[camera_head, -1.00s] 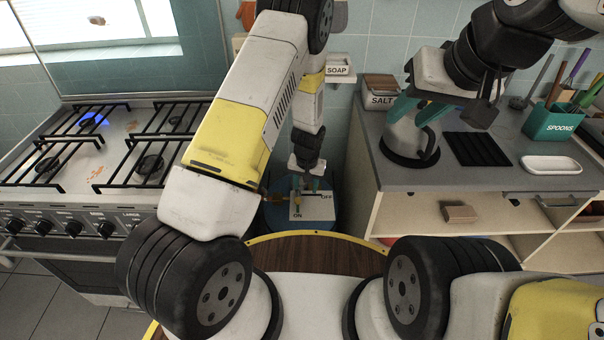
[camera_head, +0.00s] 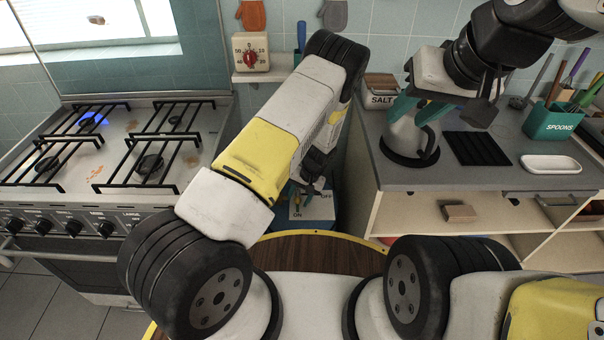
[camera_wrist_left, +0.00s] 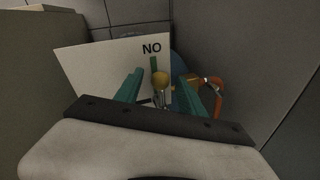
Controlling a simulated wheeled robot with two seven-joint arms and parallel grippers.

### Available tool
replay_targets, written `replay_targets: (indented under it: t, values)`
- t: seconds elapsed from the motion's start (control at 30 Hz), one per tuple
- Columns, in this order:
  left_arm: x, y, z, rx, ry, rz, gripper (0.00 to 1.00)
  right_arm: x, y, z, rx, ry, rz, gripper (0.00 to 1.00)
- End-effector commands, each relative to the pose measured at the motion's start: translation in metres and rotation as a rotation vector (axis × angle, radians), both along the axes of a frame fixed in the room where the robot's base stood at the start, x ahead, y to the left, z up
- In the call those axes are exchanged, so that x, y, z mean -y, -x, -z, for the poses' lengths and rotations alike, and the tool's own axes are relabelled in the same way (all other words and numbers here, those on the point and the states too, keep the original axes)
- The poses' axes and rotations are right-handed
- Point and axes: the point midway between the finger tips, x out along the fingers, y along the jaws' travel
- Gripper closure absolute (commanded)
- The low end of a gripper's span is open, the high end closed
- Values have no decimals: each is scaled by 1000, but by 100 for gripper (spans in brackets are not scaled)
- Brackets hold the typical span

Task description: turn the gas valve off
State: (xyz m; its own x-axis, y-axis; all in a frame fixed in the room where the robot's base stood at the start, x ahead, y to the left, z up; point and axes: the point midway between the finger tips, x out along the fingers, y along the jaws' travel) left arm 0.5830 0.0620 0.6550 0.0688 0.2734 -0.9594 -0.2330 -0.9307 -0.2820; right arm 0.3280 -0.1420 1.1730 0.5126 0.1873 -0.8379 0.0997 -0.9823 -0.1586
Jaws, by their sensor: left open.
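The lever points at the ON lettering on the white sign (camera_wrist_left: 100,72), which reads upside down there. In the head view the sign (camera_head: 296,218) shows ON and OFF, partly behind my left arm. My left gripper (camera_wrist_left: 159,82) is open, its teal fingers on either side of the valve; I cannot tell whether they touch it. In the head view my left gripper (camera_head: 306,187) is partly hidden. My right gripper (camera_head: 418,108) looks open, its fingers around the kettle's top.
A blue gas cylinder (camera_head: 322,212) stands in the gap between the stove (camera_head: 110,160) and the counter (camera_head: 500,180). An orange hose (camera_wrist_left: 214,90) curves beside the valve. A kettle (camera_head: 402,135) stands on the counter. A timer (camera_head: 250,52) sits on the wall shelf.

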Motion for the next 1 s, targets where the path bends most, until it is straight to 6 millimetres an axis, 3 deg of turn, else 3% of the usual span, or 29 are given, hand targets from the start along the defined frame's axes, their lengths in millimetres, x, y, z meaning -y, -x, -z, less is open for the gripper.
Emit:
replay_targets:
  t: [0.17, 0.4, 1.0]
  values:
    - [0, 0, 0, 0, 0, 0, 53, 0, 0, 0, 0, 0, 0, 64]
    - [0, 0, 0, 0, 0, 0, 98, 0, 0, 0, 0, 0, 0, 64]
    - [0, 0, 0, -1, 0, 0, 100, 0, 0, 0, 0, 0, 0, 64]
